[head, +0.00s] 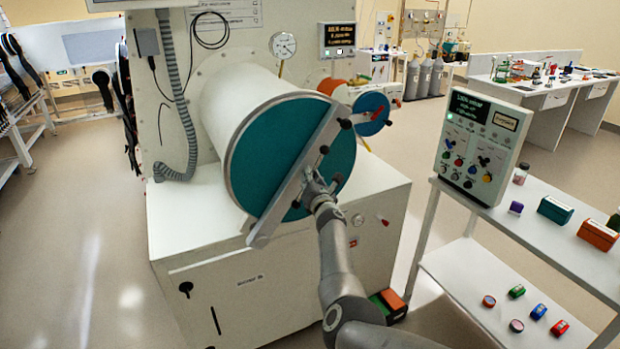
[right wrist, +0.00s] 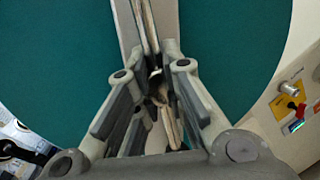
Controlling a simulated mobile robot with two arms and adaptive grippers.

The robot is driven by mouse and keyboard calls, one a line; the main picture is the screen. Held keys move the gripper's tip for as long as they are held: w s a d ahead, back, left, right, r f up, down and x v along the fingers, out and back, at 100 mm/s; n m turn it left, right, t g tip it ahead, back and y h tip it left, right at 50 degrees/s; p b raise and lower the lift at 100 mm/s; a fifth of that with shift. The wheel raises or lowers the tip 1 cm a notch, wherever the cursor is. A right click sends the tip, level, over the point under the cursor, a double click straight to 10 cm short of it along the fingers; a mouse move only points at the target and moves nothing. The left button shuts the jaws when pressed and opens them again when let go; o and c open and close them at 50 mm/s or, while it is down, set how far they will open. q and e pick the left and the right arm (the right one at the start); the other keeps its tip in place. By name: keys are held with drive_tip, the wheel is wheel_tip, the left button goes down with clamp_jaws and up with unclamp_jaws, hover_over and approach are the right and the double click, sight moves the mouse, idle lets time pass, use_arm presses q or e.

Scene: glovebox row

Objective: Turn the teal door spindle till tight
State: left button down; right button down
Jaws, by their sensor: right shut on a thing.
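The round teal door (head: 262,150) closes the end of a wide white cylinder on the glovebox. A pale clamp bar (head: 272,218) crosses it diagonally. The spindle sits at the middle of the bar; dark knobs (head: 324,150) show around it, and its hub is mostly hidden by my gripper. My right gripper (head: 312,180) is at the spindle, shut on it. In the right wrist view, the fingers (right wrist: 158,82) close together in front of the bar, with the teal door (right wrist: 235,60) behind; what lies between them is hard to make out. My left gripper is not in view.
A smaller blue round door (head: 371,108) is just right of the teal one. A gauge (head: 283,45) stands above the cylinder. A control panel (head: 477,145) stands on a white shelf cart (head: 545,250) at the right. Open floor lies at the left.

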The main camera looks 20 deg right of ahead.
drive_tip(key=shift+a+f, duration=0.1)
drive_tip(key=c, duration=1.5)
unclamp_jaws()
drive_tip(key=shift+w+d+r, duration=0.1)
drive_tip(key=shift+r, duration=1.8)
drive_tip(key=shift+w+d+r, duration=0.1)
drive_tip(key=shift+r, duration=1.75)
drive_tip(key=shift+a+r, duration=0.15)
drive_tip(key=shift+r, duration=0.75)
drive_tip(key=shift+s+a+r, duration=0.15)
drive_tip(key=shift+s+r, duration=0.05)
drive_tip(key=shift+r, duration=0.35)
drive_tip(key=shift+w+f, duration=0.1)
drive_tip(key=shift+f, duration=0.1)
